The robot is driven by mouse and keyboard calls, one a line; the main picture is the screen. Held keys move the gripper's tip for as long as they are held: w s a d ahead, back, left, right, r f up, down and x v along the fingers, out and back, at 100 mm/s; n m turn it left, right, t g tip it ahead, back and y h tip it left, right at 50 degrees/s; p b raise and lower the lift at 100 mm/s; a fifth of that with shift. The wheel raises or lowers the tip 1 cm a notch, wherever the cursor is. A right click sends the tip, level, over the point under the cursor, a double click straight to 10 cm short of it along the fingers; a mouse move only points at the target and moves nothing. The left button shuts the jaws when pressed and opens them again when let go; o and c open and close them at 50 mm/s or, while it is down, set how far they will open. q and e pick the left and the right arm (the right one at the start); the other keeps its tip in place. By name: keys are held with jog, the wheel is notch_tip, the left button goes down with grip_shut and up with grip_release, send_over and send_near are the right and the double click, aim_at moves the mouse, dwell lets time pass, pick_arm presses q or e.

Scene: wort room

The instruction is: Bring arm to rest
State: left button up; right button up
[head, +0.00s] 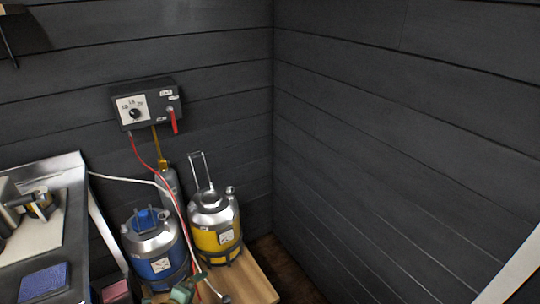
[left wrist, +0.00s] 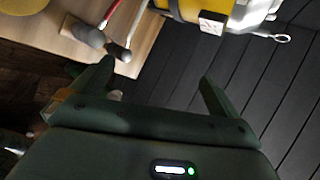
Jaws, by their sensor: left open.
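My left gripper (left wrist: 157,72) is open in the left wrist view, with its two dark green fingers apart and nothing between them. In the head view a green part at the bottom edge looks like this gripper (head: 187,289), by the front of the wooden stand (head: 252,288). The stand's top also shows in the left wrist view (left wrist: 142,62), with two grey hose couplers (left wrist: 88,34) near the left finger. My right gripper is in neither view.
A blue keg (head: 152,262) and a yellow keg (head: 215,238) stand on the wooden stand. A red hose (head: 150,152) and a white hose (head: 120,177) run close by. A control box (head: 150,104) hangs on the wall. A metal counter (head: 72,240) is at left.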

pick_arm(q)
jog(key=s+a+f+n+g+y+p, duration=0.1)
jog(key=s+a+f+n+p, duration=0.1)
jog(key=s+n, duration=0.45)
jog(key=s+a+f+n+g+y+p, duration=0.2)
jog(key=s+f+n, duration=0.15)
jog(key=s, duration=0.55)
jog(key=s+a+f+n+g+y+p, duration=0.1)
jog(key=s+a+n+p, duration=0.1)
jog(key=s+n, duration=0.4)
jog(key=s+d+n+g+p, duration=0.1)
jog(key=s+n+g+p, duration=0.1)
jog(key=s, duration=1.2)
jog(key=s+d+n+g+p, duration=0.1)
jog(key=s+p, duration=0.3)
jog(key=s, duration=1)
jog(key=shift+d+n+g, duration=0.4)
jog(key=shift+d+g, duration=0.1)
jog(key=shift+g, duration=0.4)
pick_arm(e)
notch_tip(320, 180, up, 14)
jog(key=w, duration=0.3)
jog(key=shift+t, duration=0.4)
